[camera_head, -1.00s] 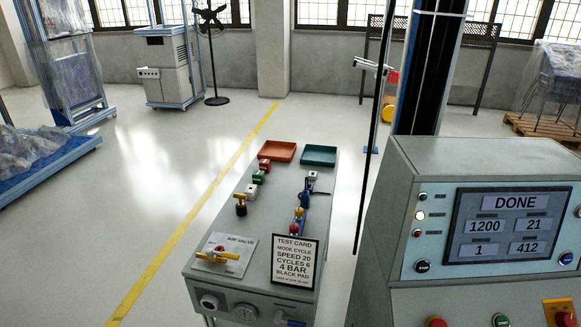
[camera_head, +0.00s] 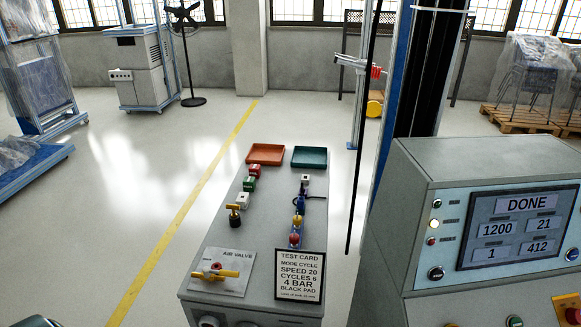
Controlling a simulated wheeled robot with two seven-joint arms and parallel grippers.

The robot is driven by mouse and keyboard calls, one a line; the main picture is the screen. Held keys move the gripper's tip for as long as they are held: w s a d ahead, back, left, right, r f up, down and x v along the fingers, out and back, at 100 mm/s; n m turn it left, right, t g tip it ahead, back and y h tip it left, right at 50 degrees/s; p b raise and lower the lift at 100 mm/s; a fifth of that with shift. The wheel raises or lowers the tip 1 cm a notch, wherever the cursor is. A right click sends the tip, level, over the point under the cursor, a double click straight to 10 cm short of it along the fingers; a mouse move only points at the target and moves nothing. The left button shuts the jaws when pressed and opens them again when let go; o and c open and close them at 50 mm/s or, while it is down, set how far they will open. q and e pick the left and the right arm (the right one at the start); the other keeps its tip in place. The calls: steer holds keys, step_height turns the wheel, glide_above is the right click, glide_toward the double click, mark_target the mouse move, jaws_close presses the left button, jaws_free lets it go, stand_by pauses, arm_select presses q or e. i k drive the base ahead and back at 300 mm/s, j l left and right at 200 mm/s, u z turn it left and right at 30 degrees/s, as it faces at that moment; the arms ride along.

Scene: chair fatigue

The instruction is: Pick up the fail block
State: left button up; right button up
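A red block (camera_head: 255,170) with a small light mark stands on the grey bench, just in front of the orange-red tray (camera_head: 265,153). It is likely the fail block, but I cannot read any label on it. A green block (camera_head: 249,184) stands close in front of it, and a white block (camera_head: 243,198) in front of that. Neither gripper can be made out. A dark rounded shape enters at the bottom left corner, perhaps part of my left arm, with no fingers showing.
A teal tray (camera_head: 309,157) sits right of the orange-red one. A yellow-handled air valve (camera_head: 216,274) and a test card (camera_head: 300,275) are at the bench's near end. Coloured parts (camera_head: 298,220) line its right side.

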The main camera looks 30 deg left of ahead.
mark_target(254, 169)
steer(key=j+z, duration=0.2)
steer(key=j, duration=0.35)
steer(key=j+z, duration=0.25)
steer(key=j, duration=0.3)
steer(key=k+j+z, duration=0.2)
steer(key=j, duration=0.35)
steer(key=j+z, duration=0.2)
steer(key=j, duration=0.35)
steer(key=k+j, duration=0.1)
steer(key=j, duration=0.3)
steer(key=k+j, duration=0.15)
steer(key=j, duration=0.3)
steer(key=k+j, duration=0.1)
steer(key=j, duration=0.3)
steer(key=k+j, duration=0.15)
steer(key=j, duration=0.3)
steer(key=k+j+z, duration=0.1)
steer(key=j, duration=0.3)
steer(key=k+j, duration=0.15)
steer(key=j, duration=0.3)
